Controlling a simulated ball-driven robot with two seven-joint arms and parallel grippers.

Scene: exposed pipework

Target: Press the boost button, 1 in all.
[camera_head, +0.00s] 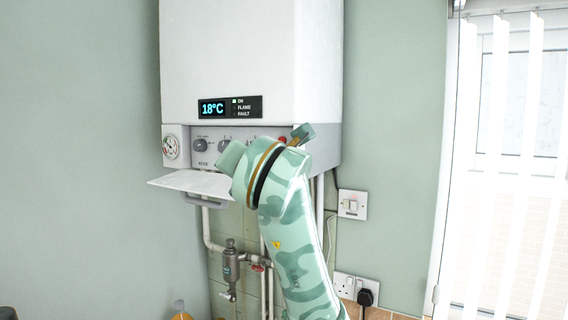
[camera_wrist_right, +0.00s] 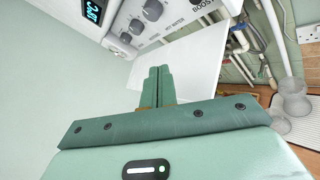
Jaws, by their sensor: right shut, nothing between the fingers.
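The white boiler (camera_head: 250,50) has a grey control panel (camera_head: 180,145) along its lower part, with knobs (camera_head: 201,145). The "BOOST" lettering (camera_wrist_right: 203,5) shows at the top edge of the right wrist view. My left gripper is not in view.
The lowered flap (camera_head: 195,183) sticks out below the panel; it also shows in the wrist view (camera_wrist_right: 195,60). A pressure gauge (camera_head: 171,147) sits at the panel's left. Pipes and a valve (camera_head: 230,265) run below. A switch (camera_head: 352,204) and socket are right. Left wall is clear.

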